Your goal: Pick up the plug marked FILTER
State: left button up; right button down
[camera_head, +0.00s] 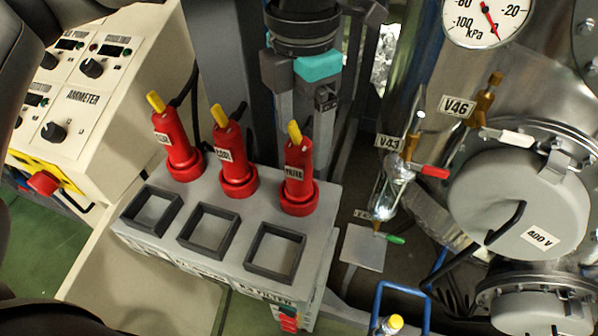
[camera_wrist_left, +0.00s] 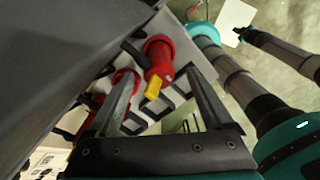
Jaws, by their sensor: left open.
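Three red plugs with yellow tips stand in a row on a grey box. The plug marked FILTER (camera_head: 299,178) is the rightmost in the head view, upright, its label facing me. My left gripper (camera_head: 308,112) reaches down from the top centre, close behind this plug. In the left wrist view the gripper's two fingers (camera_wrist_left: 163,74) are apart, and a red plug (camera_wrist_left: 158,56), which looks like the FILTER one, shows between them with its yellow tip towards the camera. I cannot tell whether the fingers touch it. My right gripper is not seen.
The middle plug (camera_head: 232,168) and left plug (camera_head: 176,146) stand close by. Three empty square frames (camera_head: 275,253) lie on the grey box (camera_head: 228,274) in front of the plugs.

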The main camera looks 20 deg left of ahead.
aim_at(299, 176)
pick_arm(q)
notch_tip(299, 176, down, 5)
jog(key=shift+a+f+p, duration=0.1)
jog(key=shift+p, duration=0.45)
jog(key=shift+c, duration=0.3)
grip_shut()
